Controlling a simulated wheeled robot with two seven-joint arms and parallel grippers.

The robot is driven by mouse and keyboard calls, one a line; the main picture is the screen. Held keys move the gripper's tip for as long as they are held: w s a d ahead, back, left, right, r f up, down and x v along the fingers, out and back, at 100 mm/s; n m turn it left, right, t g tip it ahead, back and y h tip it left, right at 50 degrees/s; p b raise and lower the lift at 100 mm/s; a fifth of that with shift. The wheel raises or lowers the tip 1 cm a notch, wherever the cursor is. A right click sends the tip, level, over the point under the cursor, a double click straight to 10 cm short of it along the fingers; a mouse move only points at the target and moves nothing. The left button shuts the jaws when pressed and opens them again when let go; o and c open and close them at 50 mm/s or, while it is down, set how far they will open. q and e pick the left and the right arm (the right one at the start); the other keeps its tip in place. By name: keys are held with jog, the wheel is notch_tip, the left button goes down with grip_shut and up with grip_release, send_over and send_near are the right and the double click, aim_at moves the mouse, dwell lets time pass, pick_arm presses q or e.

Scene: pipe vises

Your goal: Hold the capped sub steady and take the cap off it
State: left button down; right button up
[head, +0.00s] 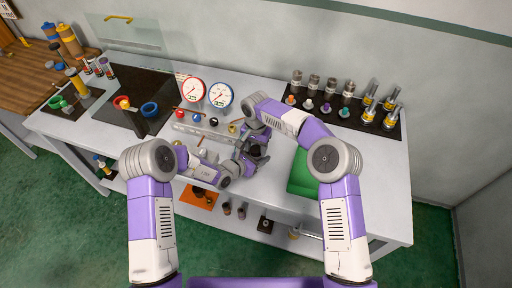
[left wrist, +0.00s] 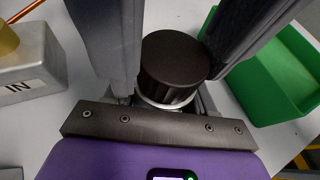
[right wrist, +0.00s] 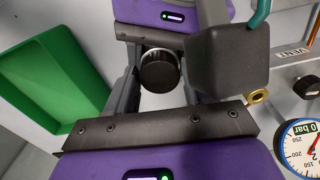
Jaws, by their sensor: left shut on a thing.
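A black round cap (left wrist: 174,58) sits on the silver body of the capped sub (left wrist: 160,103), seen from above in the left wrist view. The cap also shows in the right wrist view (right wrist: 159,70). My left gripper (head: 246,166) is shut on the sub, below the cap. My right gripper (head: 254,150) reaches in from the other side, around the cap, and looks open, with a small gap beside the cap in the right wrist view. The arms hide much of the sub in the head view.
A green tray (head: 303,172) lies right of the grippers. Two gauges, red-rimmed (head: 193,90) and blue-rimmed (head: 220,95), stand behind them. A dark block (right wrist: 230,60) is close to my right gripper. A dark mat (head: 345,117) with several fittings lies at the back right.

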jog(key=shift+o, duration=1)
jog(key=shift+r, duration=0.15)
notch_tip(320, 180, up, 4)
jog(key=shift+r, duration=0.2)
jog(key=shift+c, duration=0.4)
notch_tip(320, 180, up, 3)
jog(key=m, duration=0.3)
jog(key=shift+f+m, duration=0.2)
jog(key=shift+m, duration=0.1)
notch_tip(320, 180, down, 7)
jog(key=shift+f, duration=0.15)
jog(key=shift+c, duration=0.5)
